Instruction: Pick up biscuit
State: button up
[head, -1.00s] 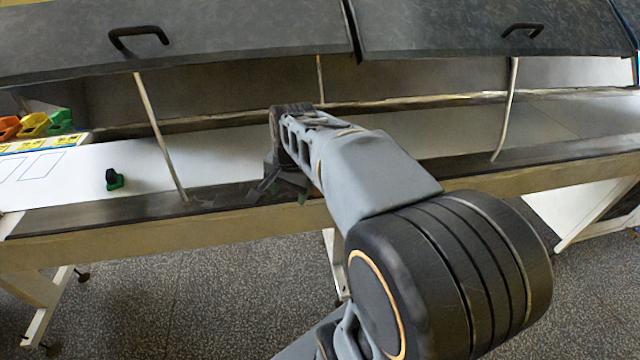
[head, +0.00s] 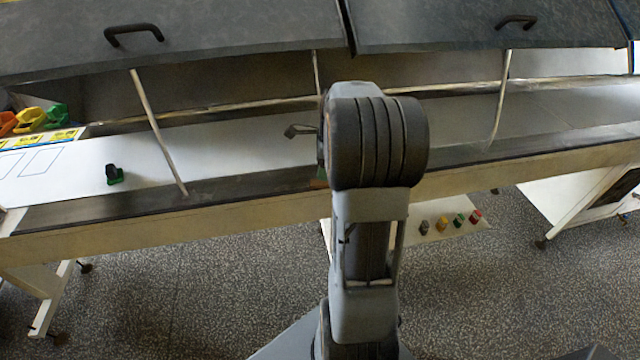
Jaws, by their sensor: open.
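I cannot make out a biscuit in the head view; my arm covers part of the machine's bed. My gripper (head: 300,131) shows only in part, as a small dark finger over the white bed, left of my raised arm. It is open, and nothing is seen between its jaws. The rest of it is hidden behind my arm. The white belt (head: 235,150) runs along the long trough beneath the raised lids.
A small black and green object (head: 114,174) stands on the belt at left. Orange, yellow and green items (head: 30,119) sit at the far left. Thin struts (head: 158,130) rise to the dark lids (head: 240,25).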

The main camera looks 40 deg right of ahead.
aim_at(321, 182)
jog(key=shift+w+a+f+p, duration=0.15)
jog(key=shift+f+p, duration=0.1)
jog(key=shift+f, duration=1.15)
jog(key=shift+w+a+f+p, duration=0.1)
jog(key=shift+a+f+p, duration=0.1)
jog(key=shift+f, duration=1.15)
jog(key=c, duration=0.8)
jog(key=shift+c, duration=0.2)
